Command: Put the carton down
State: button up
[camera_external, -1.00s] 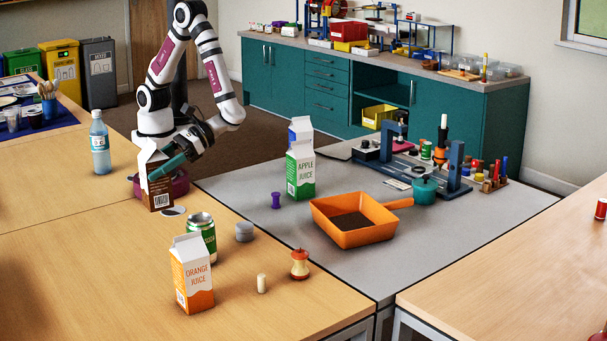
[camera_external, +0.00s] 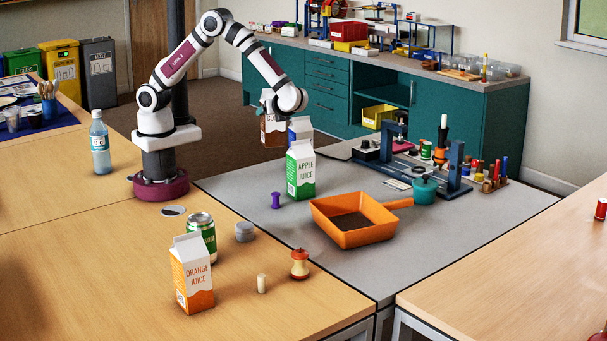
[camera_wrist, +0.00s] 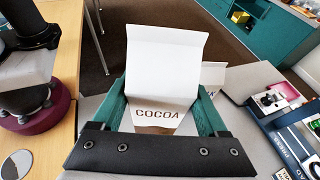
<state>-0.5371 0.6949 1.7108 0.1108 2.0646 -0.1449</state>
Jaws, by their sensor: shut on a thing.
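A white and brown carton marked COCOA (camera_wrist: 160,82) is between the two green fingers of my gripper (camera_wrist: 162,104) in the wrist view. My gripper is shut on it. In the external view the cocoa carton (camera_external: 271,131) is behind and left of the apple juice carton, near the far edge of the grey table, and looks raised. In that view my gripper is mostly hidden by my arm.
A green apple juice carton (camera_external: 301,172) and a blue-and-white carton (camera_external: 299,130) stand close by. An orange pan (camera_external: 356,235), a purple spool (camera_external: 276,200) and a teal pot (camera_external: 424,191) share the grey table (camera_external: 235,188). An orange juice carton (camera_external: 192,277) stands in front.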

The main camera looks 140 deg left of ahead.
jog(key=w+a+r+m+t+y, duration=0.4)
jog(key=w+a+r+m+y, duration=0.15)
jog(key=w+a, duration=0.35)
jog(key=w+a+f+m+t+y, duration=0.2)
jog(key=w+f+m+t, duration=0.15)
jog(key=w+f, duration=0.35)
jog(key=shift+m, duration=0.3)
jog(key=s+a+f, duration=0.1)
jog(key=a+f, duration=0.2)
jog(key=s+a+f, duration=0.2)
jog(key=a+f, duration=0.2)
jog(key=s+a+f, duration=0.2)
jog(key=a+f, duration=0.1)
jog(key=f, duration=0.1)
jog(key=shift+a+f, duration=0.15)
jog(key=shift+a, duration=0.1)
jog(key=o, duration=1.2)
jog(key=v, duration=1.2)
jog(key=shift+s, duration=0.15)
jog(key=shift+d, duration=0.15)
